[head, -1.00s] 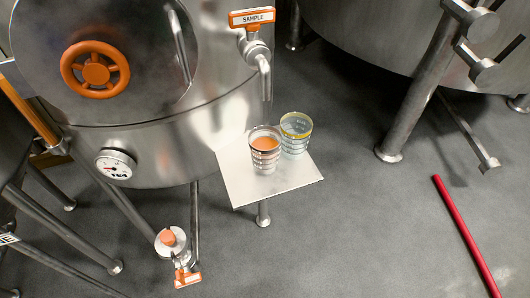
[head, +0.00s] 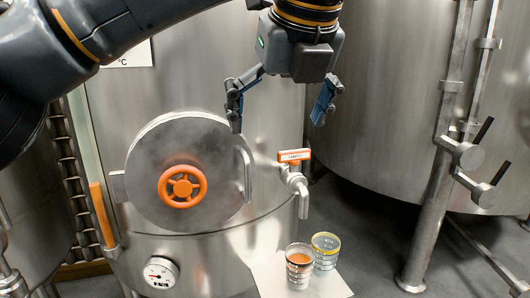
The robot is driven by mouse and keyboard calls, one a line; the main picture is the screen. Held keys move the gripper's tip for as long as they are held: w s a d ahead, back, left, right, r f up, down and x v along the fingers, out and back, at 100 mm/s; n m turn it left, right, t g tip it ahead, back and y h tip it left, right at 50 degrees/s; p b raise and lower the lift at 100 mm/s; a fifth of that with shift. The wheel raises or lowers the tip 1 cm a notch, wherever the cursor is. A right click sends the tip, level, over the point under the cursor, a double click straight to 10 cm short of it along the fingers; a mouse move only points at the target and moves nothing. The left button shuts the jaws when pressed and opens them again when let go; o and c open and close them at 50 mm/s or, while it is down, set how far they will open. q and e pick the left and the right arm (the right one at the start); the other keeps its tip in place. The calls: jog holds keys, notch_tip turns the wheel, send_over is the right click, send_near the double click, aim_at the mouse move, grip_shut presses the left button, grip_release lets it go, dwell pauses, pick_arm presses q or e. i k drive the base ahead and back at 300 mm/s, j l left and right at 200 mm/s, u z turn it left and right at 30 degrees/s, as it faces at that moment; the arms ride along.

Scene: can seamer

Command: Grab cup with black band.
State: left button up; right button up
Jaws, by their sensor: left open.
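A clear cup with a dark band at its rim and orange-brown liquid inside (head: 299,270) stands upright on a small metal shelf (head: 335,287) at the lower middle. A second clear cup with a yellow band at its rim (head: 326,254) stands just behind it to the right, and the two overlap in view. My left gripper (head: 278,112) hangs from the upper middle, its two fingers spread wide and pointing down. It is empty and appears high above the cups, in front of the tank. My right gripper is not in view.
A sample tap with an orange handle (head: 294,156) juts out just above the cups. The tank's round door has an orange handwheel (head: 182,187). A pressure gauge (head: 160,272) sits lower left. A second tank (head: 395,100) with valve levers stands at right.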

aim_at(300, 257)
jog(key=k+j, duration=0.75)
jog(key=k, duration=0.2)
